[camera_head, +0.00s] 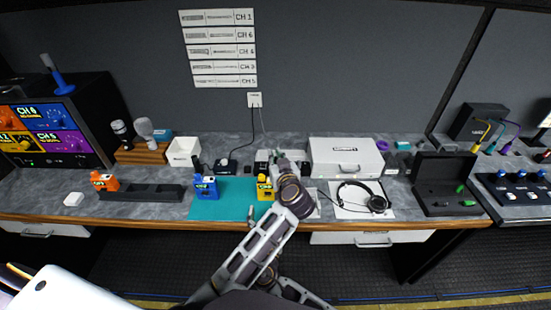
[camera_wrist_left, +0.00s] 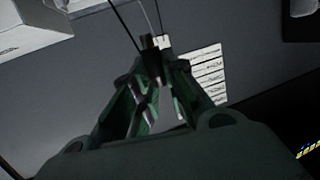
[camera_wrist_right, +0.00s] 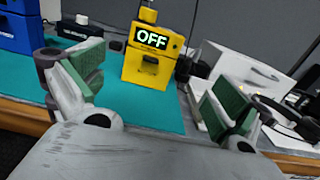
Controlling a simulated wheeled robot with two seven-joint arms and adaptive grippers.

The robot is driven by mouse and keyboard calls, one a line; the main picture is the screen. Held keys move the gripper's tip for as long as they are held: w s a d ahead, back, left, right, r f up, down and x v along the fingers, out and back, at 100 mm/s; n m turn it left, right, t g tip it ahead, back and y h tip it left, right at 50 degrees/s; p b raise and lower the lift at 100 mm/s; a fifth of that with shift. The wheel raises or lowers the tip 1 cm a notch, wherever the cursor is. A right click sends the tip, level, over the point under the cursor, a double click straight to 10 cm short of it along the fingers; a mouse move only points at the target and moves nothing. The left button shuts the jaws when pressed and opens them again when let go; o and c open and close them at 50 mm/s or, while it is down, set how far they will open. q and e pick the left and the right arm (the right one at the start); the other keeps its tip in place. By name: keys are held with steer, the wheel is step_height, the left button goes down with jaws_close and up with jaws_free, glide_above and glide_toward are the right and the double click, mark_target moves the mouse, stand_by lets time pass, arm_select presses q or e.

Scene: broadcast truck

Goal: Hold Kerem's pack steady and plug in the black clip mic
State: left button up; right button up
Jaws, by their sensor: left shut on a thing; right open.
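A yellow pack (camera_head: 265,187) stands upright on the teal mat (camera_head: 236,212). In the right wrist view the yellow pack (camera_wrist_right: 152,55) shows OFF on its screen. My right gripper (camera_wrist_right: 155,88) is open and empty in front of it, a finger to each side, apart from it. In the left wrist view my left gripper (camera_wrist_left: 157,55) is shut on a small dark thing, seemingly the black clip mic (camera_wrist_left: 148,42), with a thin dark cable. In the head view an arm of mine covers the space right of the pack and hides the grippers' details.
A blue pack (camera_head: 206,188) stands left on the mat. An orange pack (camera_head: 104,182) and a black rack (camera_head: 140,193) are farther left. A white case (camera_head: 346,157), headphones (camera_head: 376,203) and an open black case (camera_head: 440,190) stand right. The mat between the packs is clear.

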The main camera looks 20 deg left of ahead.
mark_target(268, 191)
steer(key=shift+s+a+f, duration=0.25)
steer(key=shift+s+a, duration=0.15)
steer(key=shift+s, duration=0.1)
steer(key=shift+w, duration=0.1)
steer(key=shift+x, duration=5.95)
steer(key=shift+f, duration=0.1)
steer(key=c, duration=1.2)
steer(key=shift+c, duration=0.2)
